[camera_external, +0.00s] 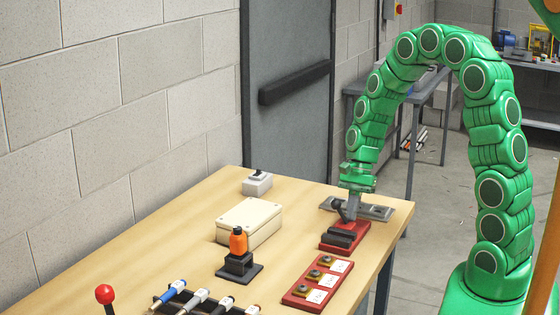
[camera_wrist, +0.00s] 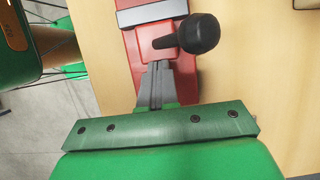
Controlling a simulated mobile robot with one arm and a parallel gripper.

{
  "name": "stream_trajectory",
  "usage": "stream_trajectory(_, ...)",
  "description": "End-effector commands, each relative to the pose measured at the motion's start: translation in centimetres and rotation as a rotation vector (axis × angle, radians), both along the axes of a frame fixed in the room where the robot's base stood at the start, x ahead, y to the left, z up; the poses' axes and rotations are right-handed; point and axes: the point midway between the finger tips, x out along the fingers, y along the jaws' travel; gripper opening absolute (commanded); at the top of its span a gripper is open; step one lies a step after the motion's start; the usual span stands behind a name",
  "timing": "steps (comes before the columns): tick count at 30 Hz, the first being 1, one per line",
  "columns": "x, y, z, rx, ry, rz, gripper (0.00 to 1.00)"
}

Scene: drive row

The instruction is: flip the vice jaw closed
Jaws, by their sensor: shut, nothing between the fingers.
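The vice is a red block with dark jaw parts (camera_external: 343,236) near the right edge of the wooden table. In the wrist view its red body (camera_wrist: 184,82) runs up the picture, with a grey bar (camera_wrist: 152,14) across it. A black round-ended handle (camera_wrist: 200,34) sticks out to the right over the red body. My gripper (camera_external: 351,212) points down at the far end of the vice. In the wrist view its grey fingers (camera_wrist: 157,70) are together and empty, just below the handle. I cannot tell whether they touch it.
A grey metal plate (camera_external: 377,212) lies behind the vice. A red panel with several switches (camera_external: 303,297) is in front of it. A beige box (camera_external: 262,217), an orange-handled device (camera_external: 238,240) and a small grey switch box (camera_external: 257,188) stand to the left. Bare table lies between them.

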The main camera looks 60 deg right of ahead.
Motion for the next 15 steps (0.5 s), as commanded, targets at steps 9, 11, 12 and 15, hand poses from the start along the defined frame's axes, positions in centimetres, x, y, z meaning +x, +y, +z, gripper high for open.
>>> stream_trajectory(9,-0.1,-2.5,-0.1,-0.001,0.003,-0.001,0.0)
stream_trajectory(11,0.0,-3.4,-0.1,-0.001,0.001,-0.003,0.0)
stream_trajectory(12,0.0,-4.1,-0.1,-0.002,0.0,-0.002,0.0)
stream_trajectory(15,0.1,-4.7,1.4,-0.003,-0.004,-0.001,0.0)
